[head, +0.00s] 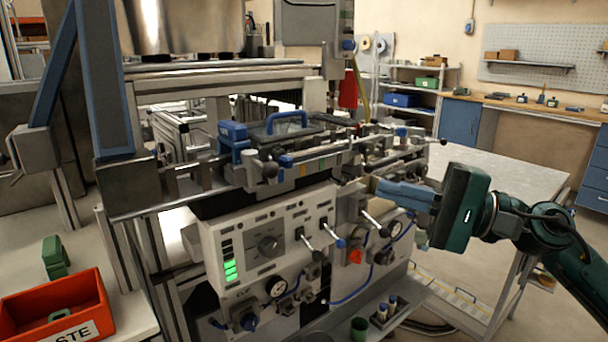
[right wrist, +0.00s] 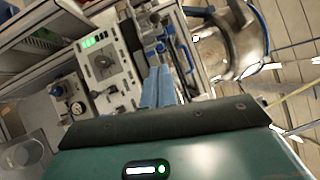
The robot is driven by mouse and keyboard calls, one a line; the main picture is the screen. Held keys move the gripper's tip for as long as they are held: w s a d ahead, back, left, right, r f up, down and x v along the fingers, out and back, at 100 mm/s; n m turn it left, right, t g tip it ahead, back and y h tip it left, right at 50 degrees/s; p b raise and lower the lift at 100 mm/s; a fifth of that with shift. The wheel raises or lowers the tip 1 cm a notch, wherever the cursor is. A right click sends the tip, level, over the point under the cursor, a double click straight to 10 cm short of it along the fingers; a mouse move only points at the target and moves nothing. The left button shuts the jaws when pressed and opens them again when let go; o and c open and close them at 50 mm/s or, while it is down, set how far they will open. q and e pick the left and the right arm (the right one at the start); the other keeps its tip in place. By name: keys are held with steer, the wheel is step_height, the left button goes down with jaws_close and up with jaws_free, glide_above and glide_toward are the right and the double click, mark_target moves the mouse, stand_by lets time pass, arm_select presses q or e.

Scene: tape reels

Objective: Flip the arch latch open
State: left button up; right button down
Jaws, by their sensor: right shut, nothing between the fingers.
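A blue arched handle (head: 286,122) stands upright over a dark plate on top of the machine in the head view. It looks like the arch latch, but I cannot tell for sure, nor whether it is latched. My right gripper (head: 381,187) reaches in from the right at the front right of the machine, below and to the right of the arch. Its blue fingers are together and empty; they also show in the right wrist view (right wrist: 158,74). I cannot tell whether the fingertips touch the machine. My left gripper is not in view.
Several levers with black knobs stick out of the grey control panel (head: 255,226) below the arch. A blue block (head: 232,131) sits left of the arch. A red-orange bin (head: 95,290) stands at the lower left. A grey table (head: 500,172) lies behind my right arm.

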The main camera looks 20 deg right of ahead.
steer(key=shift+a, duration=0.1)
steer(key=p, duration=0.9)
glide_toward(258, 163)
steer(key=x, duration=0.3)
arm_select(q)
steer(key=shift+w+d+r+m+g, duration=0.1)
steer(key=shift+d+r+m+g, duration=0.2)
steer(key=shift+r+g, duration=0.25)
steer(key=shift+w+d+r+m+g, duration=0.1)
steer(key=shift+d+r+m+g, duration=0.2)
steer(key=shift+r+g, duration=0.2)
arm_select(e)
steer(key=shift+w, duration=0.25)
